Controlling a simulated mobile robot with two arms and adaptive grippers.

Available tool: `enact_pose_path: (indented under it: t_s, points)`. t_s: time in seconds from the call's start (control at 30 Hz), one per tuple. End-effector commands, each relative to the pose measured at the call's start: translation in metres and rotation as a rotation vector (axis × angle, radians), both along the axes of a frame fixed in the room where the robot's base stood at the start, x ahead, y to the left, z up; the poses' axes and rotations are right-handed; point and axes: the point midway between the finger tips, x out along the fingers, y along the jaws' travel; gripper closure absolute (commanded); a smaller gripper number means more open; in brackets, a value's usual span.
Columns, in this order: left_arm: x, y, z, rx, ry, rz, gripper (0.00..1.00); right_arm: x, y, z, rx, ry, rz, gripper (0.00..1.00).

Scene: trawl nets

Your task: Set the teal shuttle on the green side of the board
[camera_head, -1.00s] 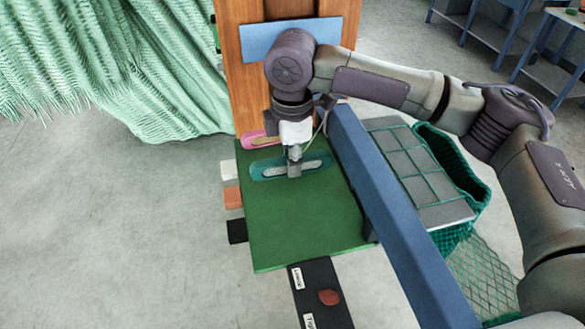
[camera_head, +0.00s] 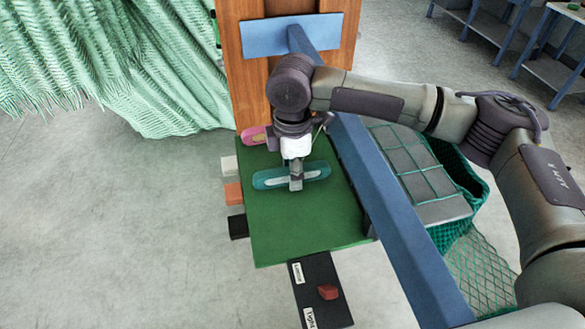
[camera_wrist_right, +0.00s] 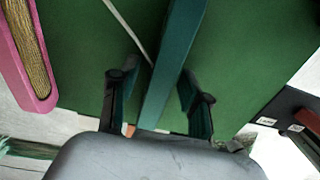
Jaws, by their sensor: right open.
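The teal shuttle (camera_head: 268,179) lies across the upper part of the green board (camera_head: 300,232) in the head view. My right gripper (camera_head: 296,184) points down over the shuttle's middle and hides part of it. In the right wrist view the shuttle (camera_wrist_right: 176,52) runs between the two spread fingers of the right gripper (camera_wrist_right: 157,90), with gaps on both sides. The right gripper is open around the shuttle. The shuttle appears to rest on the green surface. My left gripper is not in view.
A pink shuttle (camera_head: 254,136) lies at the board's upper left. A blue beam (camera_head: 388,210) runs along the right side. A black strip (camera_head: 313,275) with a red block (camera_head: 328,292) is below the board. A netted grey crate (camera_head: 420,175) stands right. The board's lower half is clear.

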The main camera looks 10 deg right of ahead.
Motion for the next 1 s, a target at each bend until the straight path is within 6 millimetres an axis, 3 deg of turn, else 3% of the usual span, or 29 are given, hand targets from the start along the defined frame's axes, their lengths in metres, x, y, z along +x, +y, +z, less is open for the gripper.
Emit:
enact_pose_path:
  t_s: [0.27, 0.7, 1.0]
  points:
    - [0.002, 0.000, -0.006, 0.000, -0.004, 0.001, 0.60, 0.001, 0.000, 0.013, 0.001, -0.004, 0.000, 0.53]
    - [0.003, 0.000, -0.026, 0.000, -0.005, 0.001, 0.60, 0.000, 0.001, 0.101, 0.002, -0.003, 0.001, 0.53]
    - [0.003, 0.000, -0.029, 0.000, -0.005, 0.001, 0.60, 0.000, 0.000, 0.123, 0.000, 0.000, 0.000, 0.53]
